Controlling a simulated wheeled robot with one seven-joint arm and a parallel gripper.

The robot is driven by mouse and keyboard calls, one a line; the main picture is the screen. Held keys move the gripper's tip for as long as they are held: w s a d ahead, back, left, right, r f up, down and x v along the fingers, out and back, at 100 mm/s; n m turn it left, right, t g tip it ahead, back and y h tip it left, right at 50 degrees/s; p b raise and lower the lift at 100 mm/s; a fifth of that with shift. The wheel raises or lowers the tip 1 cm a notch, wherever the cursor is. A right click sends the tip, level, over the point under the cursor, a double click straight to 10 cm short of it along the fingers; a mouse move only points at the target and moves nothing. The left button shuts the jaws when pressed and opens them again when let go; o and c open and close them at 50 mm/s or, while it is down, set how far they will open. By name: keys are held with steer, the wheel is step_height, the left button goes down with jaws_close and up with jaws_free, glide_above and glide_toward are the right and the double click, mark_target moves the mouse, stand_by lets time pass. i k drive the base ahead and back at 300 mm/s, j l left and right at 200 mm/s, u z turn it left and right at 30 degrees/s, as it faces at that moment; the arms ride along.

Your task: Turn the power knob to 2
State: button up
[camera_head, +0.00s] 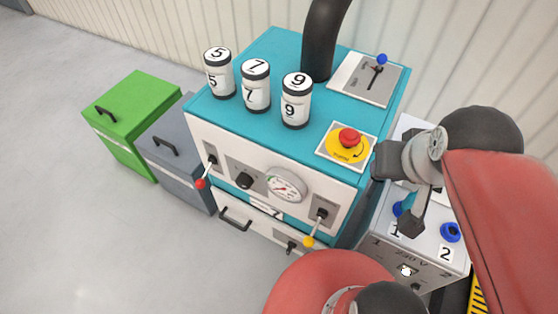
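A black round knob (244,180) sits on the white front panel of the teal machine (290,50), left of a round gauge (285,184). Its markings are too small to read. A small white round part (406,270) shows on the front of a white box (436,247) at the right, between the figures 1 and 2; its lettering is unclear. I cannot tell which one is the power knob. My gripper (411,220) hangs over the white box beside its blue buttons, apart from the black knob. Its fingers look dark and narrow, and their opening cannot be made out.
Levers with a red tip (201,183) and a yellow tip (309,242) stick out of the machine front. Numbered cylinders (256,86) and a red emergency button (348,138) stand on top. Green (131,108) and grey (181,142) cabinets stand left. Floor in front is clear.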

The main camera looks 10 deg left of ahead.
mark_target(243, 180)
steer(key=k+u, duration=0.2)
steer(key=u, duration=1.05)
